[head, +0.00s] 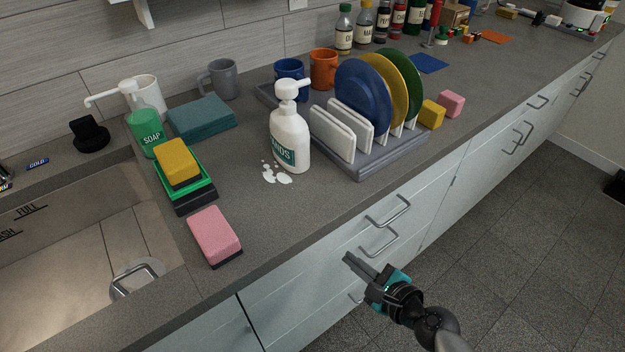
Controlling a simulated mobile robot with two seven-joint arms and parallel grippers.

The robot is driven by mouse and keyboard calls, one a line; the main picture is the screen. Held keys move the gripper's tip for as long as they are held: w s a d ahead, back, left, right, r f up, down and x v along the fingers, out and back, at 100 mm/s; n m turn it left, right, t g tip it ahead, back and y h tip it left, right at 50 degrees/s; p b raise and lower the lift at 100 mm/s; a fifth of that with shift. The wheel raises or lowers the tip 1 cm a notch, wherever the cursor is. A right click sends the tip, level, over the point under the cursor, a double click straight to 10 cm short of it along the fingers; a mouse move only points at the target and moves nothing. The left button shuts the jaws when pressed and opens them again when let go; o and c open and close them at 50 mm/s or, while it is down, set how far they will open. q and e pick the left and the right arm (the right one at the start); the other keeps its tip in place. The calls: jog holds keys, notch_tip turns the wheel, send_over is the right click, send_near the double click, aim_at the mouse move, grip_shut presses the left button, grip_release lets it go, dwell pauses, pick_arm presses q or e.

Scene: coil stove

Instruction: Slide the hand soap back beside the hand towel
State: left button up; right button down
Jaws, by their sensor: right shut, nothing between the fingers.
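The hand soap (290,137) is a white pump bottle with a green label, partly readable as "NDS". It stands upright on the grey counter, just left of the dish rack, with white spots on the counter by its base. The hand towel (203,118) is a folded teal cloth lying farther back and to the left, with bare counter between the two. My right gripper (350,259) is shut and empty, in front of the drawer fronts at the lower right, apart from the bottle. My left gripper is not in view.
A dish rack (375,165) with plates stands right of the bottle. A yellow sponge (177,157) on a green holder, a pink sponge (214,235) and a green soap bottle (145,133) are left. The sink (75,260) is at far left.

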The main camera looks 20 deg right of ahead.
notch_tip(320, 180, up, 14)
jog(key=w+m+t+y+b, duration=0.2)
jog(key=m+t, duration=0.2)
jog(key=m, duration=0.2)
jog(key=p, duration=0.2)
send_near(304, 157)
jog(key=shift+m, duration=0.3)
jog(key=x, duration=0.5)
jog(key=shift+w+a+f, duration=0.1)
jog(key=shift+w, duration=0.15)
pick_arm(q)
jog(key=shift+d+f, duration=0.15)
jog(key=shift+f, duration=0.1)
pick_arm(e)
jog(key=shift+w+a, duration=0.2)
jog(key=shift+w, duration=0.4)
